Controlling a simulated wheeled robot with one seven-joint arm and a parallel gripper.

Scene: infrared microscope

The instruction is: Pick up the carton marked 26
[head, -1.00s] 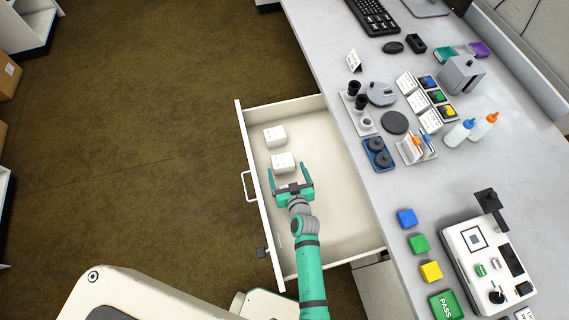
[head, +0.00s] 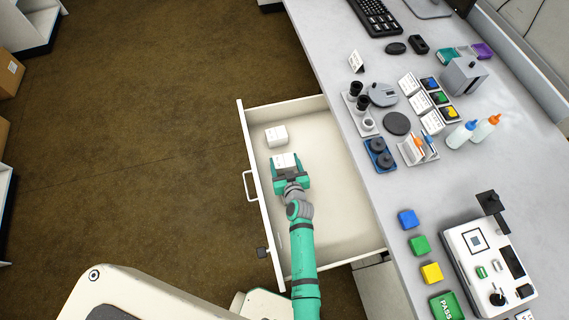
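Two small white cartons lie in the open drawer (head: 340,215). The nearer carton (head: 284,160) is at my gripper (head: 287,170), with one green finger on each side of it. The fingers are close to the carton's sides; whether they press on it I cannot tell. The farther carton (head: 276,136) lies a little beyond, apart from my gripper. Both have small dark print on top, too small to read, so I cannot tell which is marked 26. The near side of the nearer carton is hidden by my gripper.
The drawer's front wall with its handle (head: 250,186) is on the left, and the grey bench (head: 360,170) edge is on the right. The drawer floor right of the cartons is bare. Bottles, blocks and instruments stand on the bench.

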